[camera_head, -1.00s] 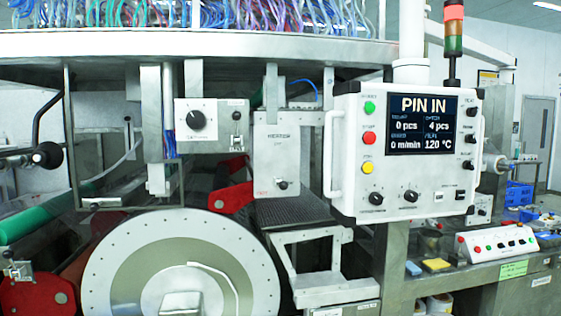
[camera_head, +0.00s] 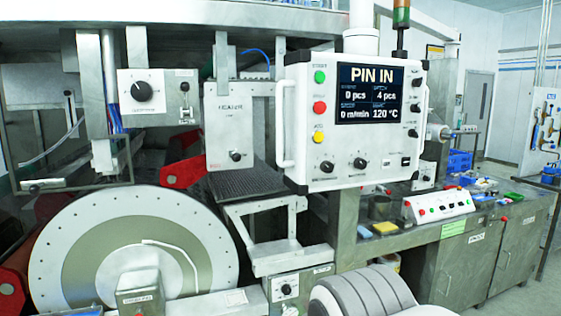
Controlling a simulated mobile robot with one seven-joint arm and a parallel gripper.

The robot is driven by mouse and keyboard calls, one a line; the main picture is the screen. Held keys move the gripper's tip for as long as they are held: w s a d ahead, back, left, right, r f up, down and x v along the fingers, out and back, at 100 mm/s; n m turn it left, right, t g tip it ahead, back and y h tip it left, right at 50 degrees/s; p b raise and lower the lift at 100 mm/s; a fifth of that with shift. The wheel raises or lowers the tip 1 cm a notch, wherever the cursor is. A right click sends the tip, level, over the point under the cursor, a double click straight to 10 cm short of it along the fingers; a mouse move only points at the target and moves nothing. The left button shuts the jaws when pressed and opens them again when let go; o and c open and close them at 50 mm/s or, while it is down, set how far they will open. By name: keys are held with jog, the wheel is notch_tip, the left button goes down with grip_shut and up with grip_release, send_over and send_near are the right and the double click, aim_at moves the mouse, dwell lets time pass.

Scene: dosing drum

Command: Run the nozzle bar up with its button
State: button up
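The control panel (camera_head: 352,120) is a white box with a dark screen reading PIN IN, 0 pcs, 4 pcs, 0 m/min and 120 °C. Green (camera_head: 320,77), red (camera_head: 320,107) and yellow (camera_head: 318,137) buttons run down its left side, with dark controls on its right edge. Their labels are too small to read. A low sloped console (camera_head: 440,205) with several coloured buttons stands on the bench at right. I cannot tell which button belongs to the nozzle bar, or clearly pick out the bar above the large drum (camera_head: 60,225). My gripper is out of view.
A knob box (camera_head: 141,91) and a heater box (camera_head: 230,130) hang left of the panel. A metal frame (camera_head: 285,258) stands right of the drum. My white arm link fills the lower middle. The bench (camera_head: 400,238) carries small items; open floor lies at far right.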

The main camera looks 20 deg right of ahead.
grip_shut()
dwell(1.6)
